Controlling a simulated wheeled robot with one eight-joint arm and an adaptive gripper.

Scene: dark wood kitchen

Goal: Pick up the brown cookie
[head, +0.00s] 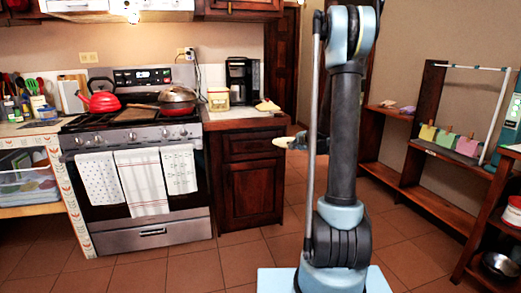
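I cannot make out a brown cookie for certain in the head view. A small tan-yellow item (267,104) lies on the wooden counter right of the stove, and I cannot tell what it is. My gripper (291,142) is partly hidden behind my arm and points left, in front of the counter's right end. A pale, oval-looking shape shows at its tip. I cannot tell whether this is a held thing or part of the gripper, nor whether the fingers are open.
The counter (236,124) also bears a coffee maker (243,80) and a yellow canister (218,99). The stove (140,165) holds a red kettle (100,101) and a lidded pot (178,99). Shelves (432,199) stand at right. The tiled floor (190,268) before the stove is clear.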

